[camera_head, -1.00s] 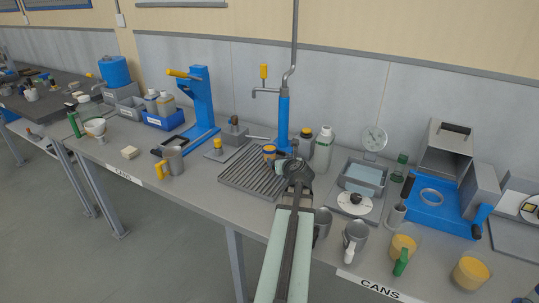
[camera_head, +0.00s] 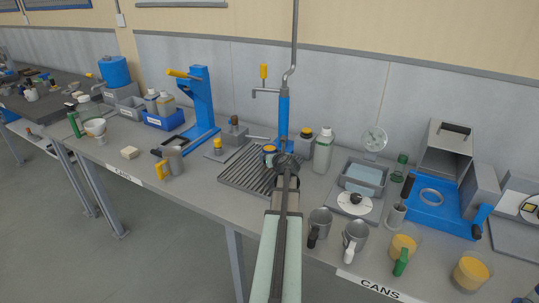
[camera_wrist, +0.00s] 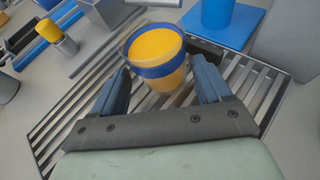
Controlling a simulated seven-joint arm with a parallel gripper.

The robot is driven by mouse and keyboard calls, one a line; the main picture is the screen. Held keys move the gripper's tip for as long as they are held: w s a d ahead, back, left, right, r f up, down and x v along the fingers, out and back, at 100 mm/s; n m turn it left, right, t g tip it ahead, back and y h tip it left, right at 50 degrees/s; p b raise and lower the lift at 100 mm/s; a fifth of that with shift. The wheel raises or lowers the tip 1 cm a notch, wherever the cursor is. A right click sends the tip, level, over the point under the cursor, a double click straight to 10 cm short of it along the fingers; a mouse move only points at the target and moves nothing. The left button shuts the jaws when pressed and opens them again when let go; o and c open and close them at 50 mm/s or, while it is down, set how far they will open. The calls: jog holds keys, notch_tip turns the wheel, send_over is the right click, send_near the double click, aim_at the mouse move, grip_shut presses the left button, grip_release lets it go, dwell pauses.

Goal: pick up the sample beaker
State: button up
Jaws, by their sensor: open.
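The sample beaker (camera_wrist: 155,48), a clear cup with yellow contents and a blue band, stands upright on the slatted metal drip grate (camera_wrist: 72,115). In the head view the beaker (camera_head: 269,149) shows small at the foot of the blue post, partly hidden by my gripper (camera_head: 283,161). In the wrist view my gripper (camera_wrist: 161,72) is open, with one blue-grey finger on each side of the beaker's lower part. The near wall of the beaker faces the palm with a gap. I cannot tell whether either finger touches it.
The blue post (camera_head: 284,118) with its grey pipe rises just behind the beaker. A white bottle (camera_head: 323,151) and a dark-capped jar (camera_head: 306,140) stand to the right. Metal cans (camera_head: 320,222) sit beside my arm. A yellow-topped knob (camera_wrist: 58,36) stands left of the grate.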

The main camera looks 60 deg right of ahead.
jog(key=shift+x, duration=1.05)
jog(key=shift+c, duration=0.2)
jog(key=c, duration=0.9)
jog(key=shift+r, duration=0.2)
